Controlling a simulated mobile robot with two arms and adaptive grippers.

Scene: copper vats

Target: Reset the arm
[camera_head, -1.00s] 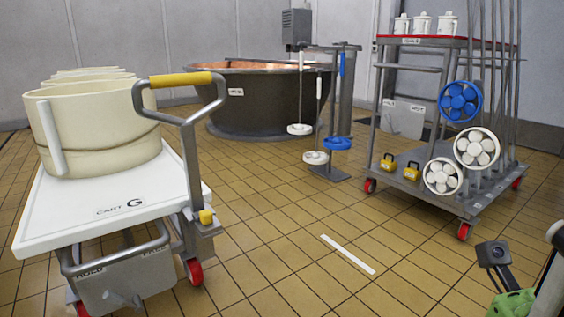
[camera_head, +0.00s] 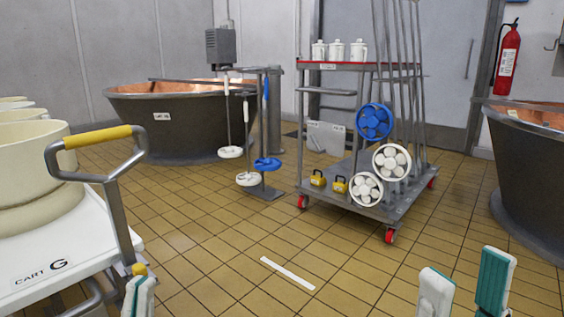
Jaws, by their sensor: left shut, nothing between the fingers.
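My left gripper (camera_head: 139,297) shows at the bottom edge of the head view, in front of the cart's handle post. Its white and teal fingertips are close together with nothing seen between them. My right gripper (camera_head: 466,284) stands at the bottom right with its two white and teal fingers spread apart and nothing between them. The rest of both arms is out of view.
Cart G (camera_head: 70,252), with cream tubs (camera_head: 30,165) and a yellow-gripped handle (camera_head: 97,137), is close at left. A wheeled rack (camera_head: 345,182) stands mid-right. Copper vats stand at the back left (camera_head: 180,128) and right (camera_head: 535,185).

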